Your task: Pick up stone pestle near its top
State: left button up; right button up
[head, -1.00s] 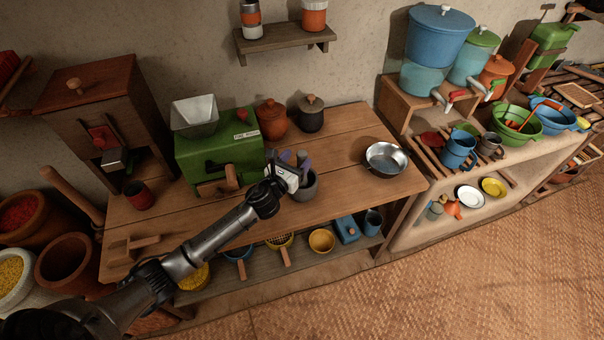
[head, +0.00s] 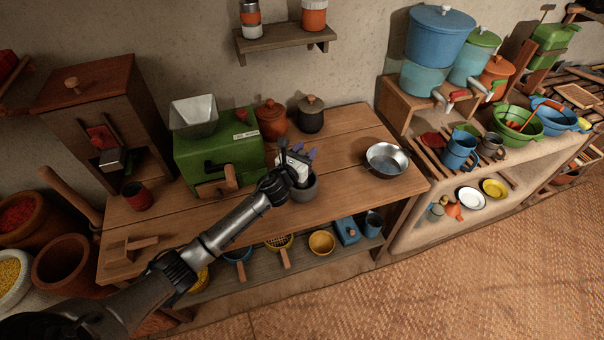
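A grey stone mortar (head: 308,190) stands on the wooden table, right of the green mill. My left gripper (head: 299,153) is right above the mortar, reaching in from the lower left, and covers part of its rim. Small grey-purple shapes show at the gripper's tip. I cannot tell which are fingers and which is the pestle, nor whether the gripper is open or shut. The pestle is not clearly visible; the gripper and wrist hide most of the mortar's opening. My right gripper is not in view.
The green mill (head: 218,160) stands close left of the gripper. A lidded clay pot (head: 271,120) and a dark lidded pot (head: 311,116) stand behind. A metal bowl (head: 386,160) sits to the right, with bare tabletop (head: 345,150) between it and the mortar.

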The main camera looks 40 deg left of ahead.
pick_arm(q)
jog(key=c, duration=0.5)
jog(key=shift+r, duration=0.1)
notch_tip(320, 180, up, 18)
jog(key=p, duration=1.2)
